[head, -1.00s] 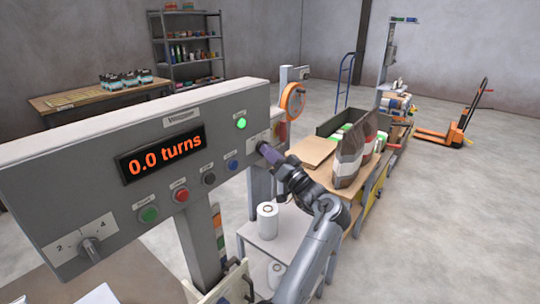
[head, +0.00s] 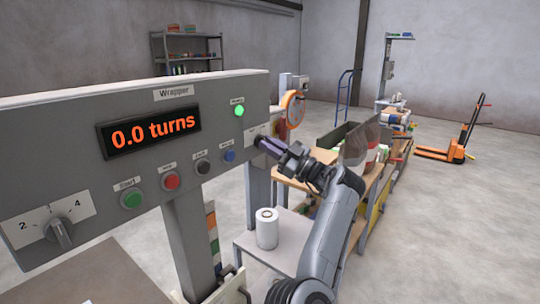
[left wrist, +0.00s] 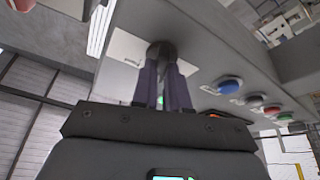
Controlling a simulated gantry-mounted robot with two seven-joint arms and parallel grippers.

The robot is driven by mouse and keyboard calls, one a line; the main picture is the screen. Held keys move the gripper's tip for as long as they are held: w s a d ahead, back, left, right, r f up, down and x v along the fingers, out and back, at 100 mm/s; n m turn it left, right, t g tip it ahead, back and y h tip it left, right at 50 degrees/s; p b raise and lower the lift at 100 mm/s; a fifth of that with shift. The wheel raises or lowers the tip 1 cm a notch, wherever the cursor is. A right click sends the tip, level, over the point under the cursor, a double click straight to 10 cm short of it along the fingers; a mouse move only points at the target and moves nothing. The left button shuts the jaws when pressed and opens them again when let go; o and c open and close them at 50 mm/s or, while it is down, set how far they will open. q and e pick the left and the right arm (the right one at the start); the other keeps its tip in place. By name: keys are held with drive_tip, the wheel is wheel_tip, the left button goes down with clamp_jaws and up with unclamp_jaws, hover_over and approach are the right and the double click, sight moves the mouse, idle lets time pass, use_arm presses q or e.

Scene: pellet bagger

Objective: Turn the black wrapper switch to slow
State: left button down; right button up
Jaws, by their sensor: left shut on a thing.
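The grey wrapper panel (head: 85,133) stands at the left in the head view. Its display (head: 149,130) reads 0.0 turns. My left gripper (head: 262,143) is at the panel's right end, in front of a pale label plate (head: 257,130). In the left wrist view, my left gripper's two dark fingers (left wrist: 161,65) are shut on a round black switch knob (left wrist: 160,48) on a pale plate (left wrist: 127,48). The fingers hide most of the knob, and its pointing direction and the plate's lettering cannot be read. My right gripper is not in view.
Start button (head: 131,198), red button (head: 171,180), black button (head: 203,166) and blue button (head: 229,156) line the panel's lower edge. A green lamp (head: 239,111) is lit above. A 2-4 dial (head: 60,233) sits at the lower left.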

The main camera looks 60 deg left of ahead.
use_arm(q)
drive_tip(key=shift+n+g+h, duration=0.4)
drive_tip(key=shift+n+h, duration=0.1)
drive_tip(key=shift+n, duration=0.5)
drive_tip(key=shift+n+b, duration=0.3)
drive_tip(key=shift+n, duration=0.1)
drive_tip(key=c, duration=1.1)
unclamp_jaws()
drive_tip(key=shift+c, duration=0.2)
drive_tip(key=p+v, duration=0.2)
drive_tip(key=v, duration=0.8)
drive_tip(key=shift+w+d+p, duration=0.3)
drive_tip(key=shift+p, duration=0.05)
drive_tip(key=shift+f, duration=0.25)
